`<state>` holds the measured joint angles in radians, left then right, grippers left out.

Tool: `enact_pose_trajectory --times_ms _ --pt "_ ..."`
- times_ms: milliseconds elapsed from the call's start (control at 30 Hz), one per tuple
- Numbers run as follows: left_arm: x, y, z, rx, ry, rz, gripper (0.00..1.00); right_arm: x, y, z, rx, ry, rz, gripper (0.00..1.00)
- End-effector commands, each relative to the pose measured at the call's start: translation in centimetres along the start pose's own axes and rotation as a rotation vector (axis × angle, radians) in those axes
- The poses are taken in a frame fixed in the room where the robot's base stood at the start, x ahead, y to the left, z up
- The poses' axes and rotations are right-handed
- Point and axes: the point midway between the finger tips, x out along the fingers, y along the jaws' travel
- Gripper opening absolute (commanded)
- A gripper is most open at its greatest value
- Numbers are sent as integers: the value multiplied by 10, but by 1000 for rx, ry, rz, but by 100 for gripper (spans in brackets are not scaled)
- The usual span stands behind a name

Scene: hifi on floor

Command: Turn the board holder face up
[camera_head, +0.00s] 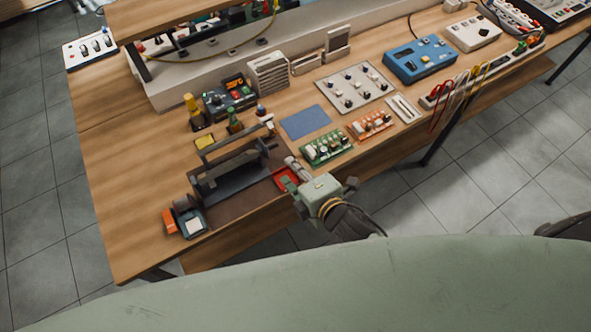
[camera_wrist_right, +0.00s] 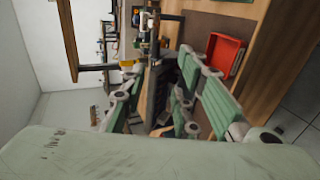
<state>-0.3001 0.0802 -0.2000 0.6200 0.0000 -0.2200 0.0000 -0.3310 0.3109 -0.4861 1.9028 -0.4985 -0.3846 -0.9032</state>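The board holder (camera_head: 236,178) appears to be the dark frame with a grey bar along its upper side, on a brown mat (camera_head: 222,213) at the table's near left. I cannot tell which side is its face. My right gripper (camera_head: 293,174) is just right of the holder, over the near table edge. In the right wrist view, its green fingers (camera_wrist_right: 162,80) are spread apart, with the dark holder (camera_wrist_right: 157,95) showing between or beyond them. I see no clear contact. My left gripper is not in view.
A small red tray (camera_head: 286,179) lies beside the right gripper and also shows in the wrist view (camera_wrist_right: 225,56). A green circuit board (camera_head: 327,148) is to the right. An orange and dark tool stand (camera_head: 187,220) is near the front left. Bottles stand behind the holder.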

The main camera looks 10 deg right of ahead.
Motion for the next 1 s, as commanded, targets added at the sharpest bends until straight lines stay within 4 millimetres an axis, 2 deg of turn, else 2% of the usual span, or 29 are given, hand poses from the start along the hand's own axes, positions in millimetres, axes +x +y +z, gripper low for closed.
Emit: enact_pose_trajectory --times_ms 267,367,467,600,800,1000 --pt "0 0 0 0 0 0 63 -2 0 0 0 0 1 28" --pt "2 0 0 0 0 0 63 -1 -1 0 1 1 3 21" --pt "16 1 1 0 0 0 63 6 -9 -3 7 11 28 12" --pt "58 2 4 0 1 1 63 24 -30 -10 22 45 121 0" --pt "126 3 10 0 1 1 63 44 -55 -16 39 84 323 0" --pt "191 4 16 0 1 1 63 51 -83 -14 40 84 530 0"
